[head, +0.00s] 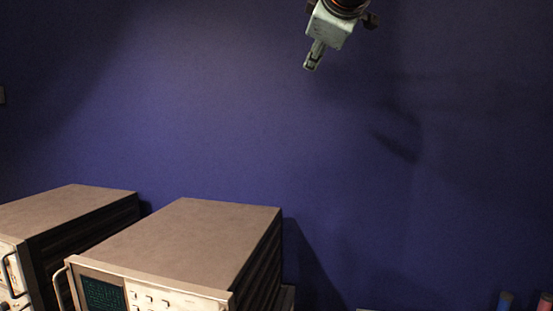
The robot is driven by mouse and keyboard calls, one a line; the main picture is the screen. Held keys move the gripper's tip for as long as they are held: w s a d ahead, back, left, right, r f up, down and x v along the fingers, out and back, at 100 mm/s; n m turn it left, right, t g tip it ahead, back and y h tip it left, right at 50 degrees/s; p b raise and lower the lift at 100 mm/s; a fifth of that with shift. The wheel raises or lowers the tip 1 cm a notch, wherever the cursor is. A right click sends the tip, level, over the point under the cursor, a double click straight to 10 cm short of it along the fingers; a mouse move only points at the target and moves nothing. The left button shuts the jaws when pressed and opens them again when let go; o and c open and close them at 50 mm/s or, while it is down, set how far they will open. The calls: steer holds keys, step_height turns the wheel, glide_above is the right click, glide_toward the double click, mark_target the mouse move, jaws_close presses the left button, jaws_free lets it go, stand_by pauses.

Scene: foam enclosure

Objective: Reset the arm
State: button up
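My gripper (312,62) shows at the top of the head view, right of centre, hanging down from the end of my arm. It is small and seen nearly edge-on, so I cannot tell whether its fingers are apart. No object shows at its tips. It is up in the air in front of the blue wall, well above the instrument boxes. The rest of my arm is cut off by the top edge.
A grey-brown instrument box (190,236) with a screen stands at the lower centre-left, and a second box (62,214) is left of it. Blue (505,301) and red (545,302) objects are cut off at the lower right. The blue wall (200,110) is behind.

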steer(key=s+d+f+m+g+h+b, duration=0.1)
steer(key=s+d+f+m+g, duration=0.15)
steer(key=s+f, duration=0.4)
steer(key=s+d+f+m+g+h, duration=0.1)
steer(key=s+d+f+m, duration=0.1)
steer(key=s+d+f, duration=0.35)
steer(key=s+d+f+m+g+b, duration=0.1)
steer(key=s+f+m+g, duration=0.3)
steer(key=s+f, duration=1.5)
steer(key=s+d+f+m+g+b, duration=0.2)
steer(key=s+f+m, duration=0.3)
steer(key=s+f, duration=1.5)
steer(key=shift+s+g+y+b, duration=0.35)
steer(key=shift+s+g, duration=0.5)
steer(key=shift+s, duration=0.4)
steer(key=shift+a+m, duration=0.1)
steer(key=shift+m, duration=0.15)
